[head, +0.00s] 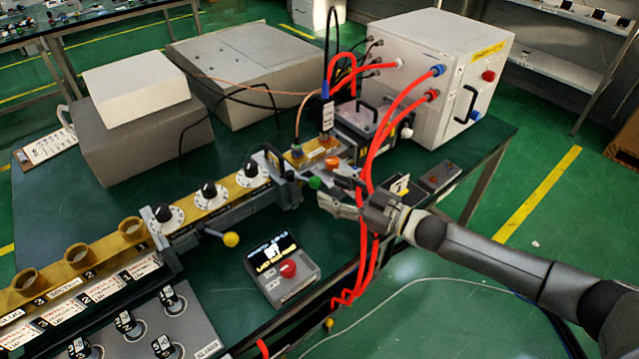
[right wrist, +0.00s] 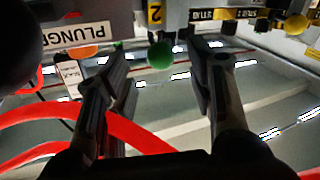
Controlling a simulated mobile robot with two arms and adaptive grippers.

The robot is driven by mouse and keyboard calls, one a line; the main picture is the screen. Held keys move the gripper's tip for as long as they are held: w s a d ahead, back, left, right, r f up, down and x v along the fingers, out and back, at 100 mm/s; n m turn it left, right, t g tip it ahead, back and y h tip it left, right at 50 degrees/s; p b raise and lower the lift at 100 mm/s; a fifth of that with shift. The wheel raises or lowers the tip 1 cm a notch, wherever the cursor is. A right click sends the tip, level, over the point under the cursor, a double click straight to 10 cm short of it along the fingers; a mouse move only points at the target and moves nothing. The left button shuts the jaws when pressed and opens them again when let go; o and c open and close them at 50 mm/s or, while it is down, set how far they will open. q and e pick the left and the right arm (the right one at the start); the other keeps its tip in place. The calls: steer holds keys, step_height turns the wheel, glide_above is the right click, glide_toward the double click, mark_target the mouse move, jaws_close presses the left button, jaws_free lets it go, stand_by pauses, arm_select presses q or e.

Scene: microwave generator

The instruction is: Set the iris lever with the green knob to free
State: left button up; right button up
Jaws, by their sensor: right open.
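The green knob (head: 315,183) of the iris lever sits at the front of the brass waveguide assembly, at its right end. In the right wrist view the green knob (right wrist: 160,55) shows between the two fingertips, with a gap to each finger. My right gripper (head: 331,196) is open and close to the knob, reaching in from the right; its fingers (right wrist: 160,62) stand apart in the right wrist view. The lever's shaft and its position marks are too small or hidden to read. My left gripper is not in view.
Red hoses (head: 366,215) hang beside my right gripper and cross the right wrist view. An orange knob (head: 332,162) sits just above the green one. A yellow knob (head: 231,239) sticks out further left. A control box with a red button (head: 288,268) stands in front.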

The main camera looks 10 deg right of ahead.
steer(key=v, duration=0.6)
steer(key=shift+s+d, duration=0.15)
steer(key=shift+s, duration=0.05)
steer(key=shift+c, duration=0.3)
